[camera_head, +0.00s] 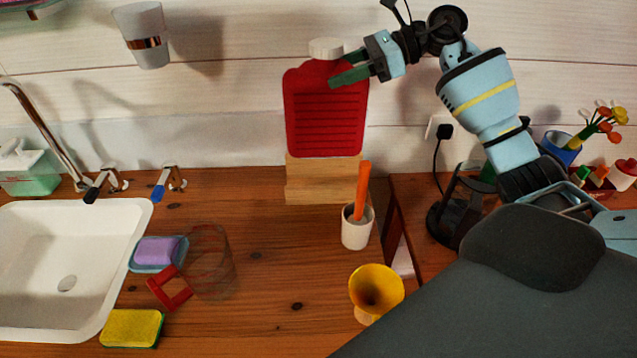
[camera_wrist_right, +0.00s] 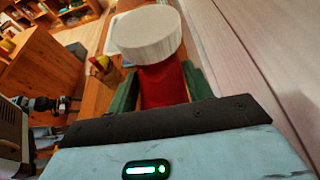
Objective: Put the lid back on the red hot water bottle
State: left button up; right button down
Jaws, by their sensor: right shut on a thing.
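The red hot water bottle (camera_head: 324,120) stands upright against the wall, on a light wooden block (camera_head: 318,180). The round white lid (camera_head: 326,48) is at the bottle's top; in the right wrist view the lid (camera_wrist_right: 147,36) sits over the red neck (camera_wrist_right: 162,84). I cannot tell how firmly it is seated. My right gripper (camera_head: 350,65) reaches in from the right, its green fingers at the front and back of the bottle's upper part, just below and beside the lid. It is shut on the bottle; the lid hides part of the contact. My left gripper is not in view.
A white cup with an orange stick (camera_head: 357,228) and a yellow funnel (camera_head: 376,290) stand in front. The counter's middle (camera_head: 275,250) is clear.

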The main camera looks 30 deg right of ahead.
aim_at(341, 116)
jog(key=shift+s+r, duration=0.15)
jog(key=shift+r, duration=0.1)
jog(key=shift+f, duration=3.15)
jog(key=shift+f+p, duration=0.45)
jog(key=shift+f, duration=1.4)
